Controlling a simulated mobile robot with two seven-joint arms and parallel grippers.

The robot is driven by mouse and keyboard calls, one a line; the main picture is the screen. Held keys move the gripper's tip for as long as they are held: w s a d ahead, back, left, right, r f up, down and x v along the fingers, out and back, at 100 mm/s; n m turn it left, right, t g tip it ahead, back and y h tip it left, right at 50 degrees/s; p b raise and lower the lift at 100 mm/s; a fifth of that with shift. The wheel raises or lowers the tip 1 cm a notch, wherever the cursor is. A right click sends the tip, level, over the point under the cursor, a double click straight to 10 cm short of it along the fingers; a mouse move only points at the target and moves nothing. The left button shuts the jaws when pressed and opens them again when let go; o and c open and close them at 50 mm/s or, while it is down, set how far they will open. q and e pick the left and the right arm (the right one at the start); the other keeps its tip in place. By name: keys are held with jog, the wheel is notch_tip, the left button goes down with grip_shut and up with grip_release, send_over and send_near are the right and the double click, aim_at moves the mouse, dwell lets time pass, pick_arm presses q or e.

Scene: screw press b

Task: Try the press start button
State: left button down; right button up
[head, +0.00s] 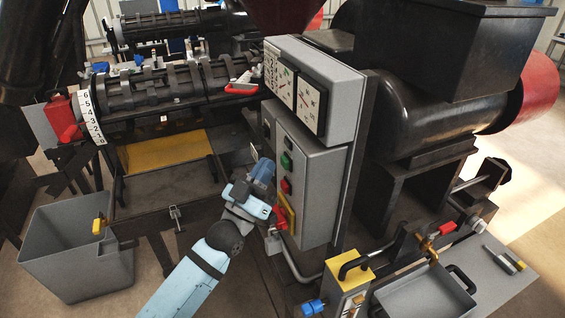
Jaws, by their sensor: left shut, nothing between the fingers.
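The grey control box (318,190) stands in the middle of the head view, on the side of the press. A green button (286,160) sits on its front face, with a red button (286,186) below it. Which one is the start button is not readable; no label shows clearly. My left gripper (264,168) is shut and empty, just left of the buttons. Whether it touches the panel cannot be told. It hides part of the panel's lower left. My right gripper is out of view.
A gauge box (345,95) juts out above the buttons. The screw barrel (165,90) lies to the left, with a yellow tray (168,151) beneath. A grey bin (75,265) stands lower left. A yellow-topped box (348,275) and a metal tray (425,297) are lower right.

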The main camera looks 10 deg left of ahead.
pick_arm(q)
jog(key=shift+w+d, duration=0.1)
jog(key=shift+d, duration=0.05)
dwell(0.4)
jog(key=shift+w+d, duration=0.15)
jog(key=shift+d, duration=0.05)
jog(key=shift+w+d, duration=0.25)
jog(key=shift+d, duration=0.1)
dwell(0.8)
dwell(0.3)
jog(key=shift+s+a, duration=0.5)
jog(key=shift+a, duration=0.2)
jog(key=s+a, duration=0.1)
jog(key=s+a+p, duration=0.1)
jog(key=a, duration=0.2)
jog(key=shift+s+a, duration=0.1)
jog(key=shift+s, duration=0.3)
dwell(0.4)
